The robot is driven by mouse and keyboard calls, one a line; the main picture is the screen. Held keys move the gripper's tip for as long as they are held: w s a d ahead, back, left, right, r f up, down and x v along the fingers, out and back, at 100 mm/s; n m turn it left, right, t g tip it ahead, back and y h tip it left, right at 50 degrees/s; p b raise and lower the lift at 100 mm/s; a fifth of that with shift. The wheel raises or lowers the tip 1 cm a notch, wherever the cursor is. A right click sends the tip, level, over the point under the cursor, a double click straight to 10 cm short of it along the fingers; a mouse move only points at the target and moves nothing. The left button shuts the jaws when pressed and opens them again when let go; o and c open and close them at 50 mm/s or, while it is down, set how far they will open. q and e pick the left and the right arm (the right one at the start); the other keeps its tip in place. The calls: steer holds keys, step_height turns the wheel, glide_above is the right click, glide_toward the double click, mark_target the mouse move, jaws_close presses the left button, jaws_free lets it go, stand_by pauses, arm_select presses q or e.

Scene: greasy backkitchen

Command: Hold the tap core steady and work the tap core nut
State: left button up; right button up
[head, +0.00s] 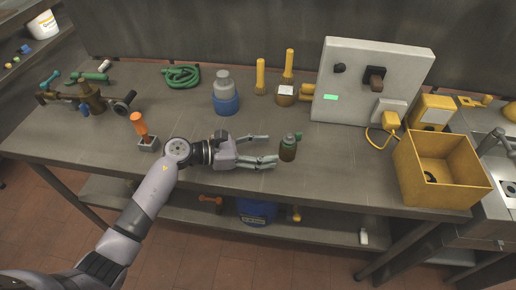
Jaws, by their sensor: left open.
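My left gripper (272,149) reaches in low over the bench, pointing right. Its fingers are spread, with nothing between them. A small upright brown piece with a green top (288,147) stands just right of the fingertips, apart from or barely touching them; I cannot tell which. I cannot tell for sure which piece is the tap core or its nut. A brass valve body (91,98) with side pipes and a dark handwheel stands at the far left of the bench. My right gripper is not in view.
An orange-handled piece (140,124) stands in a small grey block left of my wrist. A blue-grey bottle (225,95) stands behind the gripper. A grey panel box (347,60), a yellow bin (444,188) and a coiled green hose (181,77) border the bench. The middle front is mostly clear.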

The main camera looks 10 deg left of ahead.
mark_target(285, 150)
arm_select(q)
steer(key=x, duration=0.6)
steer(key=shift+w+d, duration=0.1)
steer(key=shift+d, duration=0.05)
jaws_close()
stand_by(0.9)
steer(key=shift+f, duration=0.25)
stand_by(1.0)
